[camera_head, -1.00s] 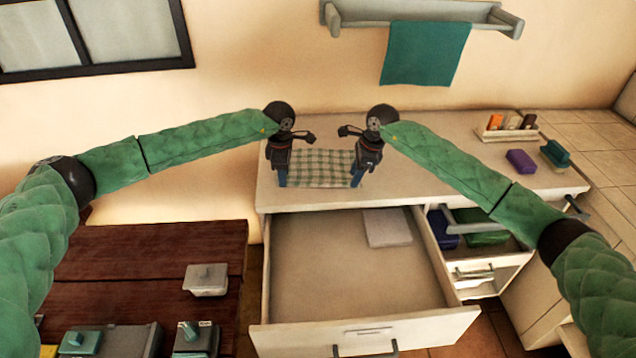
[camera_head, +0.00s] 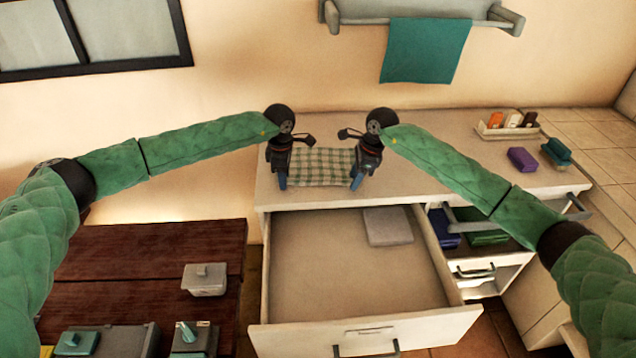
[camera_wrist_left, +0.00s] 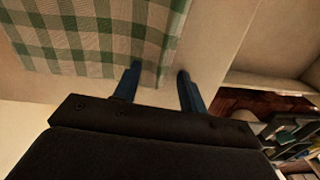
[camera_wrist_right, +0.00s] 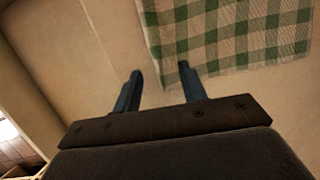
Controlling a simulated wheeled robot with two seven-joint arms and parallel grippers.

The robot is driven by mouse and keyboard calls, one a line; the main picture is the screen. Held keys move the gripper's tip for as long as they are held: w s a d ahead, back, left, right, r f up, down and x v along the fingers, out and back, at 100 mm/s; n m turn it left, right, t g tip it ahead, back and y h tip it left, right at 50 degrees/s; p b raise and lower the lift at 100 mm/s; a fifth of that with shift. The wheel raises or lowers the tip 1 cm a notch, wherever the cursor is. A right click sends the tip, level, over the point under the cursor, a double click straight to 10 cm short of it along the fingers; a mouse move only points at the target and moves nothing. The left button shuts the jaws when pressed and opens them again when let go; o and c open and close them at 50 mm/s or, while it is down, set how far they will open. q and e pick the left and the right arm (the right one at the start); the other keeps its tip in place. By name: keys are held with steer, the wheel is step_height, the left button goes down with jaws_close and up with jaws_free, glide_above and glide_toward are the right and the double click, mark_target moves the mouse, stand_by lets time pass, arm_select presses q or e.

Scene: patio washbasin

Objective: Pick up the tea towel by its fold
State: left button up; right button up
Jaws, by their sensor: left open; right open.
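The green-and-cream checked tea towel (camera_head: 321,167) lies flat on the counter between my two grippers. My left gripper (camera_head: 283,184) is open at the towel's left end. In the left wrist view the towel's edge (camera_wrist_left: 150,70) reaches between the spread fingers (camera_wrist_left: 156,82). My right gripper (camera_head: 355,182) is open at the towel's right end. In the right wrist view one finger overlaps the towel's corner (camera_wrist_right: 215,35) and the other is over bare counter; the fingertips (camera_wrist_right: 161,74) are apart. I cannot tell whether any finger touches the cloth.
The counter (camera_head: 440,180) has an open drawer (camera_head: 330,260) below it, holding a grey folded cloth (camera_head: 388,226). A teal towel (camera_head: 425,50) hangs on the wall rail. A small tray (camera_head: 508,130) and a purple block (camera_head: 522,159) are at right. A dark wooden table (camera_head: 150,265) stands lower left.

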steer(key=shift+f, duration=0.2)
arm_select(q)
jaws_close()
arm_select(e)
jaws_close()
arm_select(q)
steer(key=shift+f, duration=0.1)
arm_select(e)
steer(key=shift+r, duration=0.1)
